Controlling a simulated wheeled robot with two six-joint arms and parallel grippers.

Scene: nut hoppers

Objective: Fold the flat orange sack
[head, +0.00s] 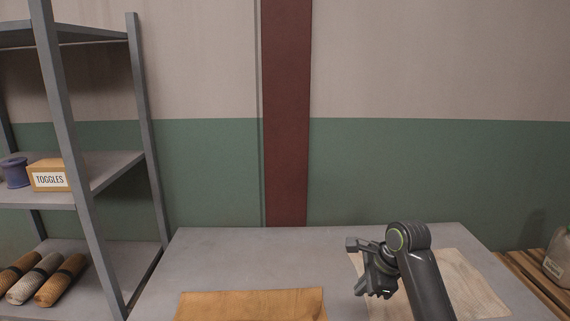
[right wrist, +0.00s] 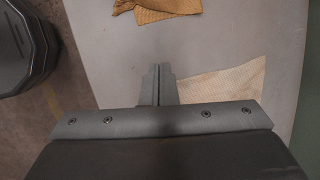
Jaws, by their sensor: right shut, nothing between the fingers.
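The orange sack (head: 250,304) lies flat on the grey table at the front, and its lower part is cut off by the picture's bottom edge. It also shows at the top of the right wrist view (right wrist: 178,8), partly out of frame, with a darker bunched or folded part at its left. My right gripper (head: 372,291) is shut and empty, above the table to the right of the orange sack and apart from it. Its closed fingers (right wrist: 158,84) show in the right wrist view, pointing toward the sack. My left gripper is not in view.
A pale cream sack (head: 465,283) lies on the table (head: 230,250) behind and beneath my right arm. A metal shelf (head: 110,175) at left holds a TOGGLES box (head: 50,176), a blue spool (head: 15,172) and rolled sacks (head: 62,281). A wooden pallet (head: 535,272) with a grey container (head: 559,258) stands at right.

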